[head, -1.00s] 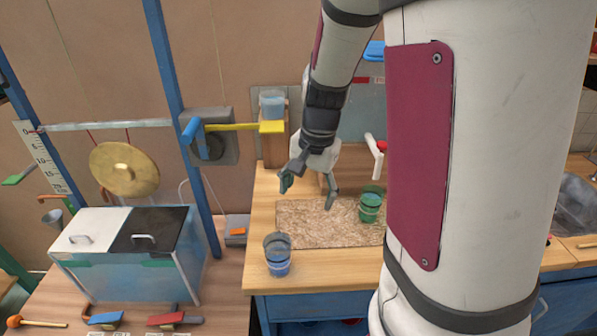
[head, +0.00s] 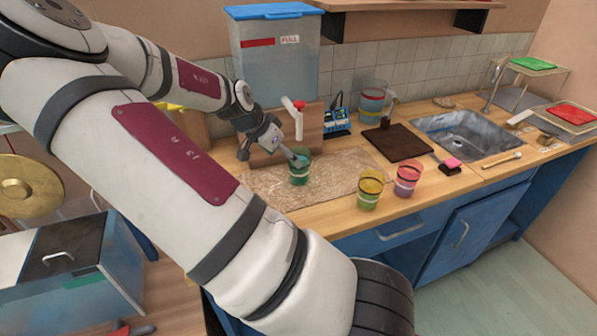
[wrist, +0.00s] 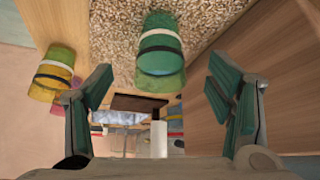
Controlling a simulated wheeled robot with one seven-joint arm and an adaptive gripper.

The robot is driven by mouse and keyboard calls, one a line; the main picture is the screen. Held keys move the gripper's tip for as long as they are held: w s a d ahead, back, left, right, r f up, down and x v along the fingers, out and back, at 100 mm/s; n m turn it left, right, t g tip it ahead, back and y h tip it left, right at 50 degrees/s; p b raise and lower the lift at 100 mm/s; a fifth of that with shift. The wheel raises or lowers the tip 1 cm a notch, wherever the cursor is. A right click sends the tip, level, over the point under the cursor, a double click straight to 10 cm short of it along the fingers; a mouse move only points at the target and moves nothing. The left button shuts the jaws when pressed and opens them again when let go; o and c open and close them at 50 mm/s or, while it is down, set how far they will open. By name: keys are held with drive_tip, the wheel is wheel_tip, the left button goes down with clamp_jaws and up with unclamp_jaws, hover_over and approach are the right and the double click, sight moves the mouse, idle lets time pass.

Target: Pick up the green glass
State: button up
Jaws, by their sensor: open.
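The green glass (head: 299,172) stands upright on the speckled mat (head: 335,178) on the wooden counter, just below the red-handled tap. My gripper (head: 292,157) is close beside the glass at its upper left in the head view, partly overlapping its rim. In the wrist view, the open jaws (wrist: 160,88) show one finger on each side, with the green glass (wrist: 160,50) centred between their lines. Nothing is held. I cannot tell how far the glass reaches between the fingertips.
A yellow glass (head: 369,190) and a pink glass (head: 407,178) stand near the counter's front edge, right of the mat. A clear tank (head: 272,55) and its wooden stand (head: 313,128) rise behind the green glass. A dark board (head: 397,142) and sink (head: 458,133) lie further right.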

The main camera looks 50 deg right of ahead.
drive_tip(key=x, duration=1)
drive_tip(key=shift+d+f, duration=0.15)
drive_tip(key=shift+f, duration=0.25)
drive_tip(key=shift+c, duration=0.5)
drive_tip(key=c, duration=1.7)
drive_tip(key=shift+o, duration=0.2)
drive_tip(key=shift+d+r, duration=0.1)
drive_tip(key=shift+r, duration=0.05)
clamp_jaws()
